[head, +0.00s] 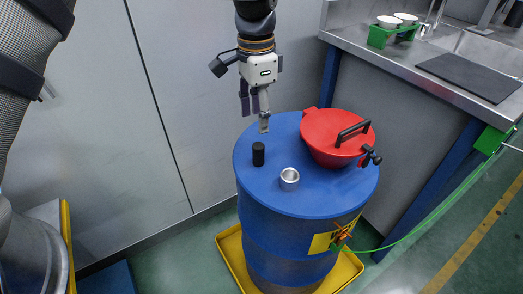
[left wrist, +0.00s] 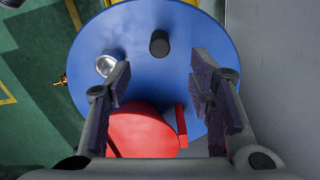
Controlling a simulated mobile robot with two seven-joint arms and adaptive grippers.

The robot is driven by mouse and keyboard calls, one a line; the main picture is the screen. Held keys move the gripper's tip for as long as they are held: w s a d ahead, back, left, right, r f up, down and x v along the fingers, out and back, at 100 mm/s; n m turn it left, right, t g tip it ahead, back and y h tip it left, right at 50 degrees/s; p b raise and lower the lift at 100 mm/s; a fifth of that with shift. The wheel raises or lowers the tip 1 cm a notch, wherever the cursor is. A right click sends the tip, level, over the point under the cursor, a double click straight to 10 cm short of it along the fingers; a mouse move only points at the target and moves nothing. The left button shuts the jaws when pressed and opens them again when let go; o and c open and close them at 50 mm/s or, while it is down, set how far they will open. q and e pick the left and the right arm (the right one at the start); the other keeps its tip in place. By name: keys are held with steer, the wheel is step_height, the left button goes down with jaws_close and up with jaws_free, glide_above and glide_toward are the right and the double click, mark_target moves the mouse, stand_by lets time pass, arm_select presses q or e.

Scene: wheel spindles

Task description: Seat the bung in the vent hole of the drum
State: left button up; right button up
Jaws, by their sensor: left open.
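The blue drum (head: 267,193) stands upright; its top also fills much of the left wrist view (left wrist: 200,40). A black cylinder (head: 258,154), which looks like the bung, stands upright on the drum top near the left edge; it also shows in the left wrist view (left wrist: 159,44). A short silver open collar (head: 289,180), apparently the vent hole, is on the top near the front; it also shows in the left wrist view (left wrist: 105,66). My left gripper (head: 256,106) is open and empty, above the drum's back left edge, apart from the cylinder. My right gripper is out of view.
A red lidded funnel (head: 335,140) with a black handle covers the drum top's back right. A yellow tray (head: 232,255) lies under the drum. A steel counter (head: 400,62) with a green rack (head: 392,35) stands at right. A grey wall is behind.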

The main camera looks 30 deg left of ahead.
mark_target(259, 145)
arm_select(q)
step_height(259, 145, down, 11)
steer(key=shift+w+d+f+b, duration=0.15)
steer(key=shift+f+b, duration=0.05)
steer(key=shift+b, duration=0.15)
jaws_close()
